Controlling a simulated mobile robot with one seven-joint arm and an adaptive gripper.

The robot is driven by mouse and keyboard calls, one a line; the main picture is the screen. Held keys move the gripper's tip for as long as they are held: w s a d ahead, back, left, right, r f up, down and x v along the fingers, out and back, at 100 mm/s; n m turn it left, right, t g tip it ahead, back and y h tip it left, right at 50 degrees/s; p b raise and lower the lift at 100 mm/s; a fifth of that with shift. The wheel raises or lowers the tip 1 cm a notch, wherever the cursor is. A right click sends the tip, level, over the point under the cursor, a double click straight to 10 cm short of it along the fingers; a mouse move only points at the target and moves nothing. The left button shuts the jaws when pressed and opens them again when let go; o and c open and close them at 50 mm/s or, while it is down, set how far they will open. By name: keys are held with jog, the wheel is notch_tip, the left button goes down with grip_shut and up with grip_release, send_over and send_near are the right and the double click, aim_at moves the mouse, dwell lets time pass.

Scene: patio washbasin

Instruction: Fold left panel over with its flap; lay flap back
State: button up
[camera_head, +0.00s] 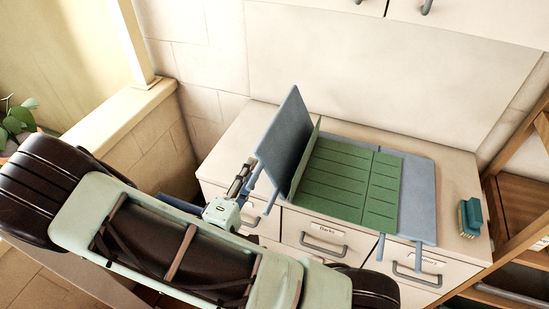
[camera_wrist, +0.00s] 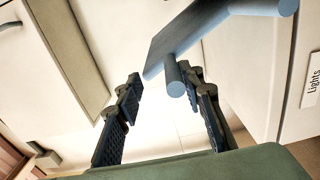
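A blue folding board (camera_head: 420,185) lies on the cabinet top with a green ribbed cloth (camera_head: 345,175) over it. Its left panel (camera_head: 285,135) stands steeply raised, with the cloth's left edge upright beside it. Short blue handle bars stick out at the panel's front edge. My gripper (camera_head: 245,170) is just left of the raised panel, close to its lower front handle. In the wrist view my gripper (camera_wrist: 162,82) is open, fingers apart. A blue handle bar (camera_wrist: 176,78) appears near the fingertips; I cannot tell whether it touches them.
The cabinet (camera_head: 235,155) has labelled drawers with grey handles below the board. A teal brush (camera_head: 470,217) lies at the right of the top. A wall is behind, a wooden shelf (camera_head: 525,200) at right, and a ledge with a plant (camera_head: 15,118) at left.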

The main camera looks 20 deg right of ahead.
jog(key=shift+w+a+r, duration=0.1)
jog(key=shift+w+a, duration=0.3)
jog(key=shift+a, duration=0.15)
jog(key=shift+c, duration=0.4)
jog(key=shift+a, duration=0.25)
grip_shut()
jog(key=w+a+f+b, duration=0.2)
jog(key=a+f+b, duration=0.1)
jog(key=f+b, duration=0.4)
jog(key=w+a+f+b, duration=0.3)
jog(key=f+b, duration=0.5)
jog(key=b, duration=0.3)
jog(key=shift+w+a+f, duration=0.25)
jog(key=shift+w+a, duration=0.05)
jog(key=shift+a, duration=0.25)
jog(key=o, duration=1.3)
grip_release()
